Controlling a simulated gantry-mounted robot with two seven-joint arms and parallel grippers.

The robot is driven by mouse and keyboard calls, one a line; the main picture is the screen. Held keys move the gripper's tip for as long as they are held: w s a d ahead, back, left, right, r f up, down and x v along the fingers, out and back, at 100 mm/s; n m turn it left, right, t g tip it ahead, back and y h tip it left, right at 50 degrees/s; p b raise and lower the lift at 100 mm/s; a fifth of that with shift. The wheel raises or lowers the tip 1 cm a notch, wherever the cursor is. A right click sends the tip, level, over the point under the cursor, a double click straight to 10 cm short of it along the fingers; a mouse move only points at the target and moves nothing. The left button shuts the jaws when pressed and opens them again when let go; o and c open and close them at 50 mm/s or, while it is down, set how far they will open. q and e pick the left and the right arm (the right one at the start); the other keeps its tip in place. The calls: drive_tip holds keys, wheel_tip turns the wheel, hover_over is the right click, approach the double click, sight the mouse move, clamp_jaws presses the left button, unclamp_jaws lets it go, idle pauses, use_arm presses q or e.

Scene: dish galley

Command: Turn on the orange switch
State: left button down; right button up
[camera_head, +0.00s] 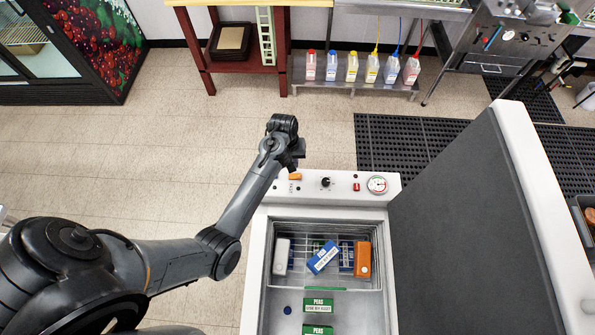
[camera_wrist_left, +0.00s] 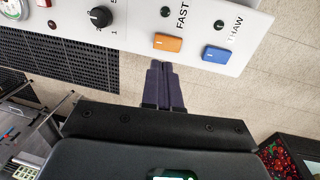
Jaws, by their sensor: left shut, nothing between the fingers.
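The orange switch (camera_wrist_left: 168,43) is a small orange rocker on the white control panel (camera_wrist_left: 140,18), under the label FAST, in the left wrist view. In the head view it shows as a small orange spot (camera_head: 295,177) at the panel's left end. My left gripper (camera_wrist_left: 164,66) has its dark fingers shut and empty, with the tips just short of the orange switch in the picture; I cannot tell whether they touch. In the head view my left gripper (camera_head: 293,160) is just beyond the panel's edge, largely hidden by the wrist. My right gripper is not in view.
A blue switch (camera_wrist_left: 215,54) labelled THAW sits beside the orange one. A black knob (camera_head: 325,182), a red switch (camera_head: 356,186) and a gauge (camera_head: 377,184) are along the panel. The open freezer bin (camera_head: 257,270) holds several boxes, with a tall grey lid (camera_head: 460,220) at right.

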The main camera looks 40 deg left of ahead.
sight(299, 176)
use_arm(q)
drive_tip(key=f, duration=0.5)
drive_tip(key=d+f, duration=0.1)
drive_tip(key=f, duration=0.2)
drive_tip(key=shift+w+f, duration=0.2)
drive_tip(key=shift+w, duration=0.2)
